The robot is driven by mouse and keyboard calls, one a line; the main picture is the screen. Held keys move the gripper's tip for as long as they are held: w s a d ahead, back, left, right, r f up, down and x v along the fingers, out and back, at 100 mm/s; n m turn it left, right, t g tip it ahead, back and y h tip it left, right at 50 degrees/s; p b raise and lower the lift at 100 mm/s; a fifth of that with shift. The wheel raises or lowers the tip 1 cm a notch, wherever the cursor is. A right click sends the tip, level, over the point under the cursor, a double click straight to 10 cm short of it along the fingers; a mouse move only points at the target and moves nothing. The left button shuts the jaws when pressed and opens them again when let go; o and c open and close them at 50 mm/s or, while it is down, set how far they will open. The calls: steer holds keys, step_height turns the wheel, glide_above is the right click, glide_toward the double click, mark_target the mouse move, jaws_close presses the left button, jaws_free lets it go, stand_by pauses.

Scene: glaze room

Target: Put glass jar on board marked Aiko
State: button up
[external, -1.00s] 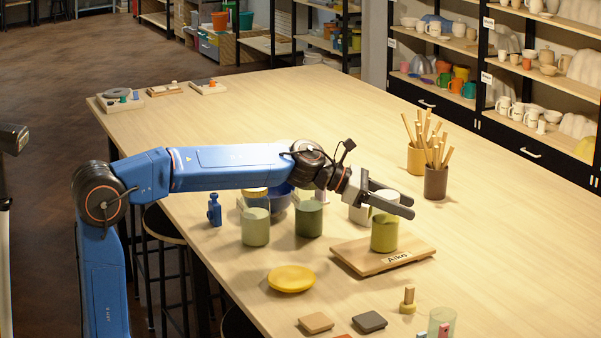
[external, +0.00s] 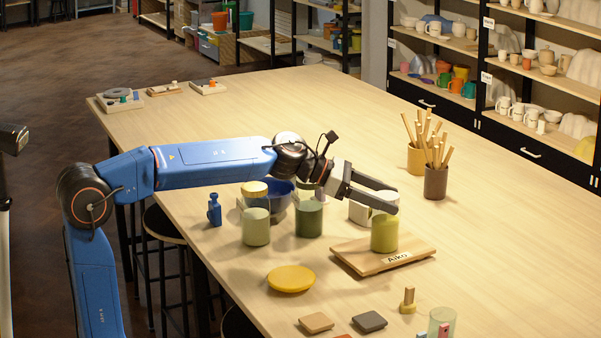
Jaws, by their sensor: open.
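The wooden board marked Aiko (external: 350,252) lies on the table, its name label on the front edge. A yellow-green jar (external: 384,235) stands upright on it. My gripper (external: 391,197) is open and empty, its fingers above and slightly behind the jar as seen here, apparently clear of it. Two similar jars stand to the left, a pale green one (external: 256,228) and a dark green one (external: 309,220). A clear glass (external: 435,318) with a pink thing in or behind it stands at the bottom edge.
A blue bowl (external: 279,209), a blue bottle (external: 214,210) and a white container (external: 359,212) stand around my arm. A yellow plate (external: 291,279) and small tiles (external: 316,322) lie in front. Tool pots (external: 436,183) stand behind right.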

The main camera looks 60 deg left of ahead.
steer(key=v, duration=0.7)
steer(key=shift+s+a+r, duration=0.15)
steer(key=shift+s, duration=0.15)
